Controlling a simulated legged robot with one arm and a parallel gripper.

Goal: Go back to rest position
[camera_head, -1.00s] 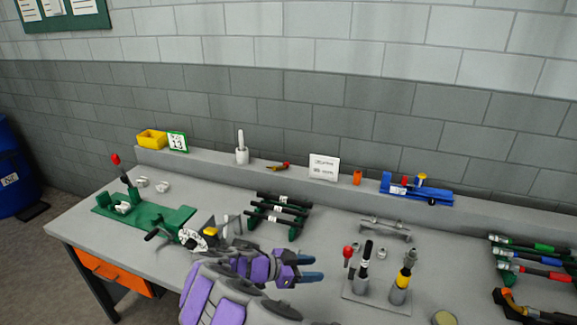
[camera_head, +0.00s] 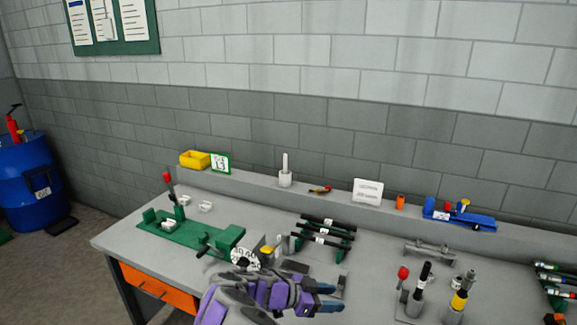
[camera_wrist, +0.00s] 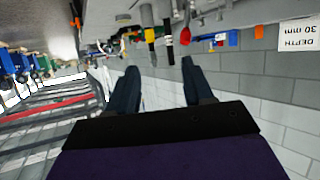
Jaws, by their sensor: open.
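My gripper (camera_head: 330,298) is over the front middle of the grey workbench (camera_head: 140,235) in the head view, with its blue-grey fingers pointing right. In the wrist view my gripper (camera_wrist: 160,82) shows two dark fingers spread apart with nothing between them. My purple and grey arm lies behind it and hides part of the bench's front.
A green crimper fixture (camera_head: 180,228) stands left of my gripper. A rack of black bars (camera_head: 325,230) is behind it. Upright tools (camera_head: 460,300) stand to the right. A raised ledge runs along the brick wall. A blue barrel (camera_head: 28,185) stands on the floor at left.

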